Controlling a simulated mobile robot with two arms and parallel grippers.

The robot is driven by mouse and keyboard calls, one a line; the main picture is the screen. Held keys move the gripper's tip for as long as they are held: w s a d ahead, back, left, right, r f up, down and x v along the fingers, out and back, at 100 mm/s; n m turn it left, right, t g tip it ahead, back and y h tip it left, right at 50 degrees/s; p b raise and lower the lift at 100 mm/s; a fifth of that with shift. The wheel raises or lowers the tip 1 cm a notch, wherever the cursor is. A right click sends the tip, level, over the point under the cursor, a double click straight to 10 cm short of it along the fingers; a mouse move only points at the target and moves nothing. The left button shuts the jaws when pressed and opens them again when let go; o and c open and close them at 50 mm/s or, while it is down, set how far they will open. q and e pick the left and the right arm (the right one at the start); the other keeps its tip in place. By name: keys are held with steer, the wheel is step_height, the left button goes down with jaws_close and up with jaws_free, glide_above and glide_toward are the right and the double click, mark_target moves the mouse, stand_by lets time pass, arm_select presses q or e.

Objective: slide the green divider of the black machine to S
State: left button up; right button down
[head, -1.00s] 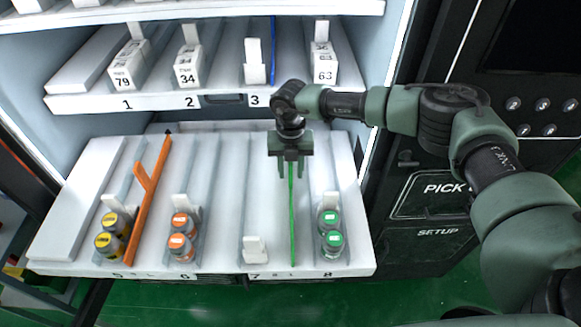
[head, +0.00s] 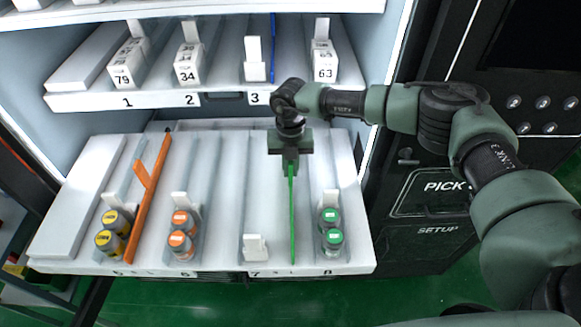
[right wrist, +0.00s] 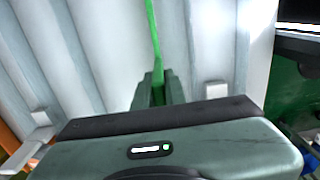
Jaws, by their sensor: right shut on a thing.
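The green divider (head: 292,225) stands upright on the white lower shelf (head: 341,165), between lane 7 and the lane 8 bottles (head: 331,228). My right gripper (head: 290,170) points down and is shut on the divider's upper back part. In the right wrist view the divider (right wrist: 153,35) runs up from between the closed fingers (right wrist: 158,90). The small marks on the shelf's front strip near the divider's foot are too small to read. My left gripper is not in view.
A white pusher (head: 255,248) stands in lane 7, left of the divider. An orange divider (head: 146,195) stands farther left, between yellow-capped and orange-capped bottles (head: 181,235). The upper shelf (head: 150,100) overhangs behind. The black machine front (head: 430,215) is at the right.

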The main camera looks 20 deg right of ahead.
stand_by(0.9)
steer(key=a+b, duration=0.1)
steer(key=a, duration=0.1)
steer(key=w+a+b, duration=0.1)
steer(key=a, duration=0.1)
steer(key=shift+w+a+r+b, duration=0.1)
steer(key=shift+w+a+b, duration=0.05)
steer(key=shift+a+b, duration=0.2)
steer(key=c, duration=1.8)
jaws_free()
steer(key=o, duration=0.3)
steer(key=shift+a, duration=0.1)
steer(key=shift+o, duration=0.2)
steer(key=shift+a, duration=0.1)
